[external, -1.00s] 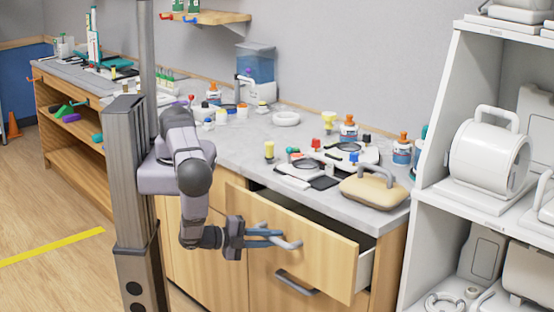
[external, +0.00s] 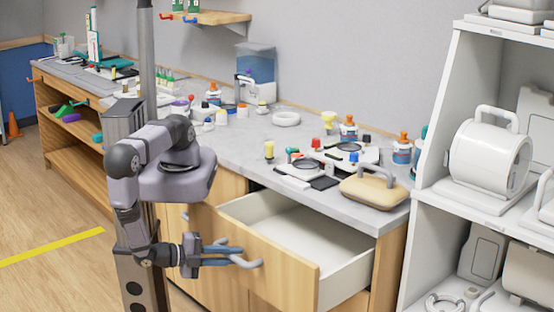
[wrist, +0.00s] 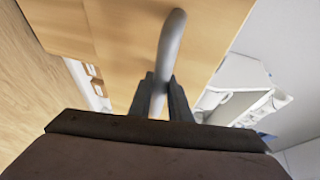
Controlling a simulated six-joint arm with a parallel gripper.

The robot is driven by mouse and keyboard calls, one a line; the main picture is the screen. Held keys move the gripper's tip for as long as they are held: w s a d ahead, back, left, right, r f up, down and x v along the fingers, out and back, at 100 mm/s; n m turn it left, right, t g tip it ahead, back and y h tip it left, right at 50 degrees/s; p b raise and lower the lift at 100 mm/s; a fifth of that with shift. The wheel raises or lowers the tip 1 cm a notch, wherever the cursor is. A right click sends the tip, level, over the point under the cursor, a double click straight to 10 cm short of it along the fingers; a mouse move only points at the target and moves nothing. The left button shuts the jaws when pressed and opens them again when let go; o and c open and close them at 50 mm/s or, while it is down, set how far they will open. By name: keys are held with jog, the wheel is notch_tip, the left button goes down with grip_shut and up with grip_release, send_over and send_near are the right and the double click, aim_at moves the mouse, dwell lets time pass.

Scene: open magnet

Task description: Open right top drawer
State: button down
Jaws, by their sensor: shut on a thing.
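The right top drawer (external: 290,262) has a wooden front and a white inside. In the external view it stands pulled well out from under the grey counter, and its visible inside looks empty. A grey bar handle (external: 248,264) sits on its front. My gripper (external: 232,256) is shut on this handle, with its fingers reaching to it from the left. In the wrist view the handle (wrist: 172,45) passes up between the two dark fingers of my gripper (wrist: 160,92), and the drawer front (wrist: 120,40) fills the area behind it.
A beige case (external: 373,192) and several bottles and small tools stand on the counter (external: 240,150) above the drawer. White shelves (external: 425,215) with devices stand to the right. The wooden floor (external: 50,265) at the front left is clear.

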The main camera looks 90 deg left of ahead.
jog(key=s+d+b, duration=0.1)
jog(key=s+d, duration=0.3)
jog(key=shift+s+d+b, duration=0.4)
jog(key=c, duration=1.6)
grip_release()
jog(key=shift+c, duration=0.2)
